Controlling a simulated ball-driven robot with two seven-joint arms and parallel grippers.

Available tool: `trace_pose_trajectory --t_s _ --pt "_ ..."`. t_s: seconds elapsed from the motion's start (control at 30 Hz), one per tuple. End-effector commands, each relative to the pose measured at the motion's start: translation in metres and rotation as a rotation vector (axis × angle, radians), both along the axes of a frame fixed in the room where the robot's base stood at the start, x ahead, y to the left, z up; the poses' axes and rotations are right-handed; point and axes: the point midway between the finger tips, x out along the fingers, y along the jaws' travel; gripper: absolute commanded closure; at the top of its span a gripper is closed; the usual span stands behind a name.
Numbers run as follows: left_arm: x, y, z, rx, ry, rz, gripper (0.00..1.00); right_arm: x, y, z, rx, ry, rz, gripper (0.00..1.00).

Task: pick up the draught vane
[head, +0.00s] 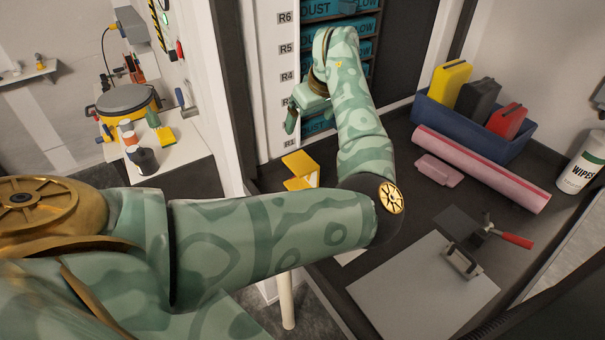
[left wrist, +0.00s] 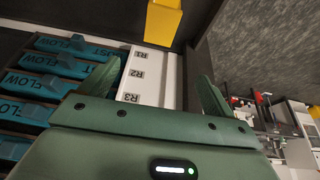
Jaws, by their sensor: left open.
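I cannot tell for sure which thing is the draught vane. A yellow angled piece (head: 299,168) stands at the bench's left edge, near the foot of the labelled strip, partly hidden by my left arm. A yellow piece, probably the same one, shows at the top of the left wrist view (left wrist: 163,22), beyond the fingertips. My left gripper (head: 291,119) is in front of the labelled strip, above and behind the yellow piece. In the left wrist view its fingers (left wrist: 157,82) are apart with nothing between them. My right gripper is not in view.
Blue filter cartridges (left wrist: 47,62) fill a rack beside the gripper, next to the labelled white strip (head: 285,60). On the bench are a blue bin (head: 480,128) of coloured cases, a pink roll (head: 490,170), a red-handled tool (head: 515,240), a grey plate (head: 410,290) and a wipes tub (head: 583,165).

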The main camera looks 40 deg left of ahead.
Motion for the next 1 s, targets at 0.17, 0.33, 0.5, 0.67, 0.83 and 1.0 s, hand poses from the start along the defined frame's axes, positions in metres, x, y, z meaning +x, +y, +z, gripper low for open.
trace_pose_trajectory --t_s 0.17,0.33,0.5,0.67,0.83,1.0 --pt "0.001 0.0 -0.047 0.0 0.008 0.0 0.11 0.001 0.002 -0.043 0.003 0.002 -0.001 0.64" --pt "0.003 0.004 -0.064 -0.003 0.008 0.002 0.11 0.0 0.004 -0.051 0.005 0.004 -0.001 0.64" --pt "0.007 0.019 -0.102 -0.004 0.008 0.002 0.11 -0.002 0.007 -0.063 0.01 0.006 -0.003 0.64" --pt "0.011 0.031 -0.136 -0.003 0.009 0.0 0.11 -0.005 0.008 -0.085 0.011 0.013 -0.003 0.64" --pt "0.013 0.04 -0.15 0.001 0.008 0.0 0.11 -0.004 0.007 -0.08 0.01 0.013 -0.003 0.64" --pt "0.015 0.044 -0.167 -0.001 0.012 -0.001 0.11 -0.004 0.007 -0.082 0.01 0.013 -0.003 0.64"
